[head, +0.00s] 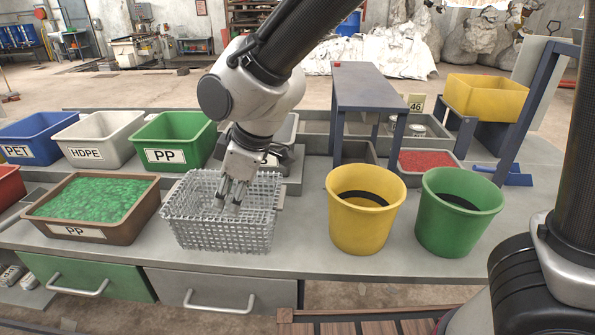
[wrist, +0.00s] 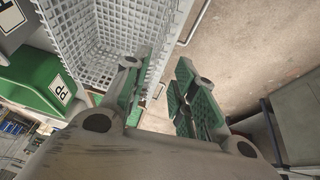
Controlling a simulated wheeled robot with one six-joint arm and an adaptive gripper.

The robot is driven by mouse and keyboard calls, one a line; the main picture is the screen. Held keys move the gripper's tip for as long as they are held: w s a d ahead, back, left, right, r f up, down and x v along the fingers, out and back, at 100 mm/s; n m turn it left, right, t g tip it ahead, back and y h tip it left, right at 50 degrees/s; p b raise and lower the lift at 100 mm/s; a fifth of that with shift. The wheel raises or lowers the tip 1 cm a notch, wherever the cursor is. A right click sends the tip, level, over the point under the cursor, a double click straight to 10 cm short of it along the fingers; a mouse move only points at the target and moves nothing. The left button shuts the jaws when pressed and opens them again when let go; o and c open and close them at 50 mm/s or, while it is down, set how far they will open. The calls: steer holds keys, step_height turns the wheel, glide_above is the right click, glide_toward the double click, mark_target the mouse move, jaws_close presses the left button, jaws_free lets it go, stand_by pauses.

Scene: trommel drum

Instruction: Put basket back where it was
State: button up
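The basket (head: 220,235) is a light grey wire-mesh box, upright and empty as far as I see, on the grey bench near its front edge. My gripper (head: 232,200) points down over the basket, its fingertips near the front rim. In the wrist view, my gripper (wrist: 160,95) is open, with a clear gap between its green-padded fingers. The basket's mesh wall (wrist: 150,45) shows beyond the left finger, and its rim runs toward the gap. I cannot tell whether the fingers touch it.
Blue, white and green labelled bins stand behind left. A blue-grey stand (head: 375,90) rises behind.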

steer(key=w+d+r+m+t+h, duration=0.1)
steer(key=w+d+r+m, duration=0.15)
steer(key=d, duration=0.75)
steer(key=w+d+r+m, duration=0.2)
steer(key=d+r+m, duration=0.15)
steer(key=d, duration=0.55)
steer(key=w+d+r+m+t+h, duration=0.1)
steer(key=w+d+r+m, duration=0.2)
steer(key=d, duration=0.7)
steer(key=s+d+r+m+h, duration=0.1)
steer(key=s+d+m, duration=0.3)
steer(key=d, duration=0.6)
steer(key=s+d+r+m+h, duration=0.1)
steer(key=s+d+m, duration=0.3)
steer(key=s+d, duration=0.5)
steer(key=shift+s+d+t, duration=0.25)
steer(key=shift+d+t, duration=0.15)
